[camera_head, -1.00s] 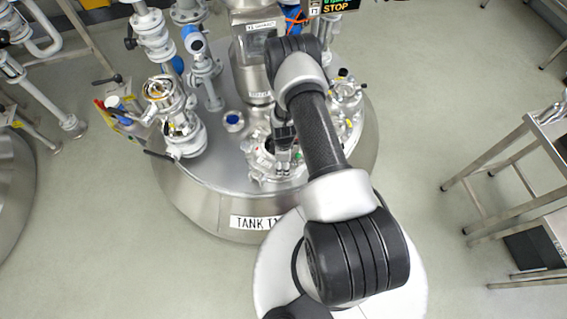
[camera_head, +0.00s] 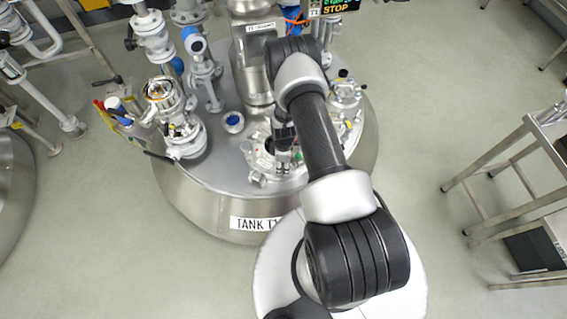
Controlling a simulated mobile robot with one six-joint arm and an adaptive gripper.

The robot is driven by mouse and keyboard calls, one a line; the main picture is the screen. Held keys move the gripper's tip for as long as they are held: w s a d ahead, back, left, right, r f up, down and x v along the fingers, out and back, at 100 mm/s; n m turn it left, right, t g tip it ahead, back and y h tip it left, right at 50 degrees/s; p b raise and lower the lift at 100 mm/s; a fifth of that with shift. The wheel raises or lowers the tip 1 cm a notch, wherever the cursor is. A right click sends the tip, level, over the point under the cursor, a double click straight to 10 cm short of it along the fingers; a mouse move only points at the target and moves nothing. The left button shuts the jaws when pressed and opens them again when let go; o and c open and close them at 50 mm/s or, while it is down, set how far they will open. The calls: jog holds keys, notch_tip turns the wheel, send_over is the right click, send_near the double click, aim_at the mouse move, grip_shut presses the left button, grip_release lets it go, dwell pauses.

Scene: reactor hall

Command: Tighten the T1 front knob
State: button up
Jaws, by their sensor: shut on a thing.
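The steel tank T1 (camera_head: 208,203) stands in the middle of the head view, with its label "TANK T1" (camera_head: 252,223) on the front side, partly covered by my arm. A round hatch (camera_head: 262,182) with clamps around its rim sits on the tank's top, near the front. My gripper (camera_head: 284,158) points down at this hatch and is shut on what appears to be the T1 front knob. The knob itself is mostly hidden by the fingers and too small to make out. My arm covers the hatch's right part.
Valves and pipes (camera_head: 182,135) rise from the tank's left side. A blue-capped port (camera_head: 233,121) lies left of the hatch. A lit panel reading "STOP" (camera_head: 335,8) is at the top. A metal table (camera_head: 500,147) stands at right; the floor between is clear.

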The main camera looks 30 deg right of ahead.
jog(key=shift+m, duration=0.7)
jog(key=o, duration=1)
jog(key=shift+o, duration=0.2)
notch_tip(320, 180, up, 12)
